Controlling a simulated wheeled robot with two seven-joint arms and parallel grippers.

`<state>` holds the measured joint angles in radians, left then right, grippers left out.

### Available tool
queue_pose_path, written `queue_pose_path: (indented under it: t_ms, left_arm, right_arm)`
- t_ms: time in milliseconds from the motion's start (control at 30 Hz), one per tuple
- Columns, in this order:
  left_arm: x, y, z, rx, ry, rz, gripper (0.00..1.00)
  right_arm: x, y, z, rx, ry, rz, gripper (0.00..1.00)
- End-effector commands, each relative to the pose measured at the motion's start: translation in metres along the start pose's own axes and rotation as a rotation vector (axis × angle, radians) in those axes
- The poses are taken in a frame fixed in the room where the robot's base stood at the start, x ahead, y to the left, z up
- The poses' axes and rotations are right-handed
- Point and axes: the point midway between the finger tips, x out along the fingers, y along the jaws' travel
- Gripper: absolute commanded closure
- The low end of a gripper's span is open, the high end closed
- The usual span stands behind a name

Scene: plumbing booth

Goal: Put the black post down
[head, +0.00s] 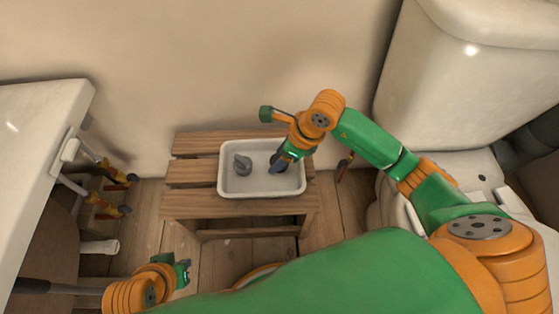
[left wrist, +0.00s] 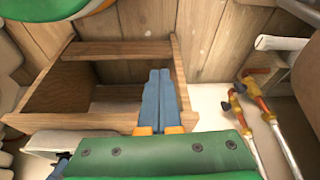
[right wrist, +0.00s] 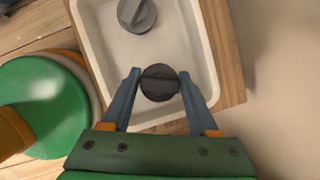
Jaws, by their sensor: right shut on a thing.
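The black post (right wrist: 160,83) shows end-on as a dark round top between the fingers of my right gripper (right wrist: 159,78) in the right wrist view. The fingers are shut on it. In the head view my right gripper (head: 281,160) reaches down into the right part of the white tray (head: 262,193), and the post is mostly hidden there by the fingers. I cannot tell whether its lower end touches the tray floor. My left gripper (left wrist: 160,95) has its blue fingers together and empty, low and left in the head view (head: 183,272).
A grey knobbed piece (head: 243,164) stands in the tray's left part. The tray sits on a slatted wooden stool (head: 190,174). The toilet (head: 450,80) is at right, the sink (head: 35,130) at left.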

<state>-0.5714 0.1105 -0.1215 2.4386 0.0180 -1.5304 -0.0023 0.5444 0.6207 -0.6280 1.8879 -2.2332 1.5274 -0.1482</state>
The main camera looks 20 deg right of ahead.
Motion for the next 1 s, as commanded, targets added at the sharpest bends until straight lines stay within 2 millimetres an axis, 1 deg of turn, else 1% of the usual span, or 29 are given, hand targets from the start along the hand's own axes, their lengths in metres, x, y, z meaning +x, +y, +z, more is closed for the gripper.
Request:
queue_pose_path:
  t_ms: [33, 67, 167, 300, 500, 533, 567, 600, 633, 900, 1000]
  left_arm:
    - [-0.001, 0.000, -0.005, 0.002, 0.029, 0.000, 1.00]
    - [-0.003, 0.000, -0.007, 0.002, 0.040, 0.000, 1.00]
    - [-0.005, 0.001, -0.009, 0.003, 0.048, 0.000, 1.00]
    - [-0.005, 0.001, -0.010, 0.003, 0.049, 0.000, 1.00]
    - [-0.005, 0.001, -0.016, 0.004, 0.078, 0.000, 1.00]
    - [-0.005, 0.001, -0.016, 0.004, 0.079, 0.000, 1.00]
    - [-0.005, 0.001, -0.016, 0.004, 0.078, 0.000, 1.00]
    - [-0.005, 0.001, -0.016, 0.004, 0.078, 0.000, 1.00]
    - [-0.005, 0.001, -0.016, 0.004, 0.078, 0.000, 1.00]
    - [-0.005, 0.001, -0.015, 0.004, 0.075, 0.000, 1.00]
    - [-0.005, 0.000, -0.008, 0.002, 0.039, 0.000, 1.00]
  right_arm:
    - [0.007, 0.001, -0.003, 0.001, -0.001, 0.001, 0.93]
    - [0.008, 0.001, -0.003, 0.000, -0.001, 0.001, 0.93]
    - [0.007, 0.000, -0.003, -0.001, -0.001, 0.001, 0.93]
    - [0.006, 0.000, -0.003, -0.001, -0.001, 0.000, 0.93]
    - [0.007, 0.000, -0.003, 0.000, -0.001, 0.000, 0.93]
    - [0.007, 0.000, -0.003, 0.000, -0.001, 0.000, 0.32]
    - [0.007, 0.000, -0.003, 0.000, -0.001, 0.000, 0.23]
    - [0.007, 0.000, -0.003, 0.000, -0.001, 0.000, 0.13]
    - [0.007, 0.000, -0.003, 0.000, -0.001, 0.000, 0.10]
    - [0.007, 0.000, -0.003, 0.000, -0.001, 0.000, 0.10]
    - [0.003, 0.000, -0.002, 0.000, -0.001, -0.001, 0.10]
